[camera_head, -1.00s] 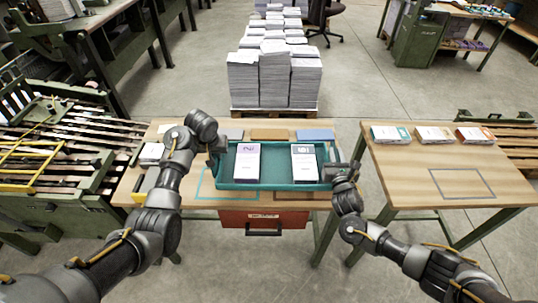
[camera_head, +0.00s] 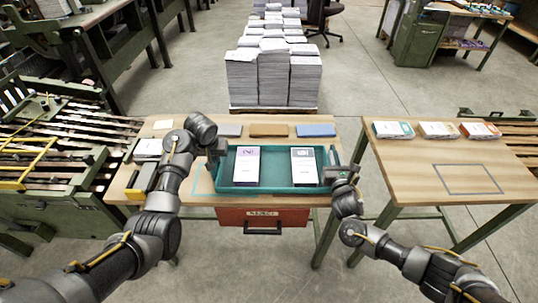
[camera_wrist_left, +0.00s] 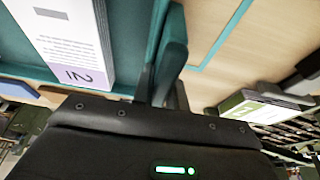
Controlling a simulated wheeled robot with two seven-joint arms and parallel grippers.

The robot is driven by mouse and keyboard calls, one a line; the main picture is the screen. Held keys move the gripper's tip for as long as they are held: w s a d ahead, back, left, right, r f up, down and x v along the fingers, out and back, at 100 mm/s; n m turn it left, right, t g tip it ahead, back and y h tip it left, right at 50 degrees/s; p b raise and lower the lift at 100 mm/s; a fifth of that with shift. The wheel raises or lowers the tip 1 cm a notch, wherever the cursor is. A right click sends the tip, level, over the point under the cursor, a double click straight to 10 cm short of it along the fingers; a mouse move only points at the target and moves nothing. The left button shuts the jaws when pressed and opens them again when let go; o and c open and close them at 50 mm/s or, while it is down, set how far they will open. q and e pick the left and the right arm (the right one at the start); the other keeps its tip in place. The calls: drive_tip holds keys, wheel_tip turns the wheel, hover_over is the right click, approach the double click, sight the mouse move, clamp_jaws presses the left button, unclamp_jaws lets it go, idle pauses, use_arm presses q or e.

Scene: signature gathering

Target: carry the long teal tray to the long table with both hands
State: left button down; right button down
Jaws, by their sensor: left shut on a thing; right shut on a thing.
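The long teal tray (camera_head: 270,185) is in front of me, over the left wooden table (camera_head: 160,208), and looks level. It holds two printed stacks, one with purple print (camera_head: 247,165) and one with grey print (camera_head: 304,166). My left gripper (camera_head: 217,152) is shut on the tray's left end. The left wrist view shows its fingers at the tray wall (camera_wrist_left: 155,40), with the purple-print stack (camera_wrist_left: 75,40) just inside. My right gripper (camera_head: 340,172) is shut on the right end. A gap under the tray is hard to judge from above.
A right wooden table (camera_head: 430,165) stands across a narrow gap, with several small stacks at its back edge and a grey outlined rectangle (camera_head: 468,179). A red drawer (camera_head: 263,217) hangs under the left table. A pallet of paper (camera_head: 272,75) stands behind.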

use_arm(q)
drive_tip(key=c, duration=1.8)
unclamp_jaws()
drive_tip(key=shift+a+f, duration=0.15)
drive_tip(key=shift+f, duration=0.1)
use_arm(e)
drive_tip(key=c, duration=1.8)
unclamp_jaws()
drive_tip(key=shift+d+f, duration=0.15)
drive_tip(key=shift+f, duration=0.15)
use_arm(q)
drive_tip(key=o, duration=0.4)
drive_tip(key=shift+r, duration=0.1)
use_arm(e)
drive_tip(key=o, duration=0.4)
drive_tip(key=shift+r, duration=0.15)
use_arm(q)
drive_tip(key=v, duration=1.2)
use_arm(e)
drive_tip(key=s, duration=1.2)
drive_tip(key=shift+d, duration=0.1)
use_arm(q)
drive_tip(key=shift+s, duration=0.1)
